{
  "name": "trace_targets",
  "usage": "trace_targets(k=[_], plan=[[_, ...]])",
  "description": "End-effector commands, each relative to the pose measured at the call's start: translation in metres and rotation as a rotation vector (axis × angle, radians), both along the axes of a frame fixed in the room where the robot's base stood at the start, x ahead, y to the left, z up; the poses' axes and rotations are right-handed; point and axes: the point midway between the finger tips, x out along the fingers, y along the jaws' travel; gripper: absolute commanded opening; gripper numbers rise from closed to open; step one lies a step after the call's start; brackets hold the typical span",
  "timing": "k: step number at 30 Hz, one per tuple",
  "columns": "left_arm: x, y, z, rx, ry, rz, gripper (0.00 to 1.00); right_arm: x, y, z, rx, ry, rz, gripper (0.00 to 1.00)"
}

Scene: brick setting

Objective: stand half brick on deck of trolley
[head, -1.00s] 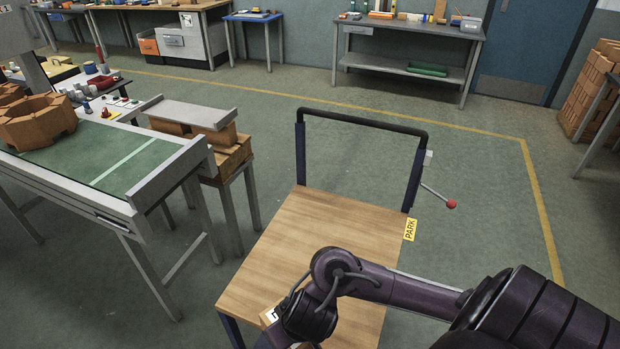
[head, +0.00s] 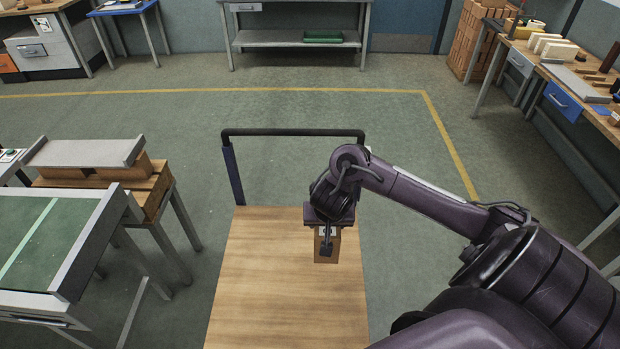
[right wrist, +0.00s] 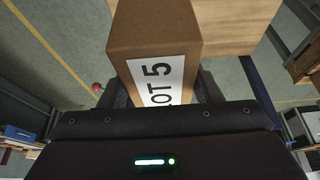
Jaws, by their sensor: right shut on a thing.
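The half brick (head: 325,250) is brown and hangs upright below my right gripper (head: 326,236), over the far right part of the trolley's wooden deck (head: 265,290) in the head view. In the right wrist view the half brick (right wrist: 155,35) fills the upper middle, with a white label reading "OT 5". The right gripper (right wrist: 163,92) is shut on it, a finger on each side. The deck (right wrist: 240,25) shows behind the brick. I cannot tell whether the brick's lower end touches the deck. My left gripper is in neither view.
The trolley's black push handle (head: 290,132) stands at the deck's far end, close to my right arm. The rest of the deck is bare. A green-topped table (head: 50,245) and a stand with bricks (head: 150,190) are at left. A workbench (head: 570,75) stands at right.

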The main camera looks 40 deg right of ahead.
Motion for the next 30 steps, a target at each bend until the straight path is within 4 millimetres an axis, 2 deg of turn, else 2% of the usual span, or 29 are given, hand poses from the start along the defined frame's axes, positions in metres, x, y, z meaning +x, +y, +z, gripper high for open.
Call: trace_targets(k=[1, 5, 10, 14, 18, 25, 30], plan=[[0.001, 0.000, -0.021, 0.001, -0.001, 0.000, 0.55, 0.000, 0.001, -0.023, 0.004, 0.000, -0.002, 0.00], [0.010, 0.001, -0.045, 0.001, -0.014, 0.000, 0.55, 0.000, 0.001, -0.050, 0.003, 0.000, -0.001, 0.00], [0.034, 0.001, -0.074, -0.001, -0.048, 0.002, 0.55, 0.000, 0.001, -0.084, 0.002, 0.000, 0.001, 0.00], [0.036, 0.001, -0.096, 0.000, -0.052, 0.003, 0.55, 0.000, 0.001, -0.108, 0.000, -0.001, 0.001, 0.00], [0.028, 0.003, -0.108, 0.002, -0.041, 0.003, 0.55, 0.000, 0.000, -0.129, -0.003, 0.000, 0.001, 0.00], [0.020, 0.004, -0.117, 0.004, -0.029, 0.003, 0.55, 0.000, 0.000, -0.144, -0.002, 0.000, 0.003, 0.00], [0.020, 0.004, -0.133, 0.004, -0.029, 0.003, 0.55, 0.000, 0.000, -0.171, -0.003, 0.001, 0.003, 0.00]])
